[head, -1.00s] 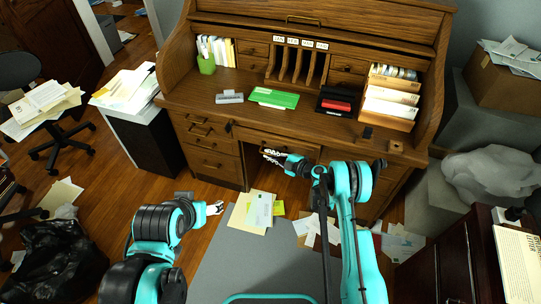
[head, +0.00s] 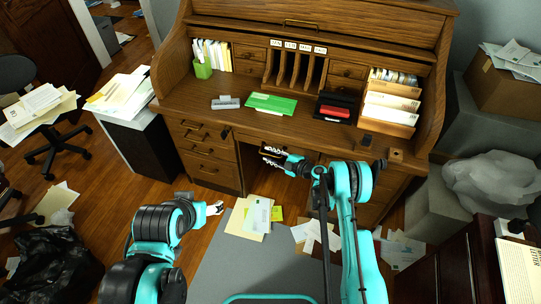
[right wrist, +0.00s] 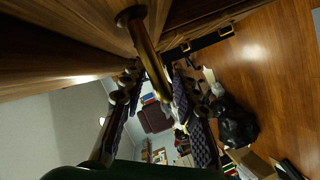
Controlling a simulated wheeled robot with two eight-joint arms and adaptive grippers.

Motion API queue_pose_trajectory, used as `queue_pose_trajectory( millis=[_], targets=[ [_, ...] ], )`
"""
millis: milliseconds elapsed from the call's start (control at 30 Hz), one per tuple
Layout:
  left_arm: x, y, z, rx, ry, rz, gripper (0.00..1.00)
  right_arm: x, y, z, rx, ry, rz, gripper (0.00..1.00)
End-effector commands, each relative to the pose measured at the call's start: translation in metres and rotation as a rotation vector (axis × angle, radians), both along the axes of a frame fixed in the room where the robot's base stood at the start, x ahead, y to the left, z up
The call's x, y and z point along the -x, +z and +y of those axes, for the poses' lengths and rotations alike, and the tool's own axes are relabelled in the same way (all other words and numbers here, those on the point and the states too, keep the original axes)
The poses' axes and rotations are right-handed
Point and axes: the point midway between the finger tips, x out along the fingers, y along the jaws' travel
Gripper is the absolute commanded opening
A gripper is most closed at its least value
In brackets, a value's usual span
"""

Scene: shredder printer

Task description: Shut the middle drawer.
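The wooden roll-top desk has a middle drawer (head: 315,153) below its writing surface. My right gripper (head: 268,153) is at the front of this drawer in the head view and partly covers it. In the right wrist view a brass handle (right wrist: 152,62) runs toward the gap between my right gripper's fingers (right wrist: 155,118). The fingers are spread apart, and I cannot tell whether they touch the handle. How far the drawer stands out is hard to see. My left gripper (head: 214,208) is low, in front of the desk, away from the drawer; its fingers are too small to read.
Side drawers (head: 207,152) flank the knee space on the left. A green folder (head: 271,103), a grey stapler-like item (head: 226,102) and a red item (head: 334,111) lie on the desktop. Papers (head: 255,215) lie on the floor below. A grey bin (head: 435,212) stands right.

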Motion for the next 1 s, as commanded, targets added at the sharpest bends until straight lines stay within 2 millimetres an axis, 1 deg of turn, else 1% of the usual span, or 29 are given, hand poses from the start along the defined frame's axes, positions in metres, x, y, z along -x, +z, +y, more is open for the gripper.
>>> queue_pose_trajectory(
  millis=[133,400,500,667,1000],
  targets=[
    [0.000,0.000,0.000,0.000,0.000,0.000,0.67,0.006,0.002,-0.008,-0.001,-0.002,0.000,0.30],
    [0.000,0.000,0.000,0.000,0.000,0.000,0.67,0.032,0.011,-0.044,0.000,-0.002,0.001,0.30],
    [0.000,0.000,0.000,0.000,0.000,0.000,0.67,0.039,0.014,-0.053,-0.001,-0.003,0.001,0.30],
    [0.000,0.000,0.000,0.000,0.000,0.000,0.67,0.044,0.015,-0.059,-0.001,-0.001,0.002,0.30],
    [0.000,0.000,0.000,0.000,0.000,0.000,0.67,0.044,0.015,-0.059,-0.001,0.000,0.002,0.30]
  ],
)
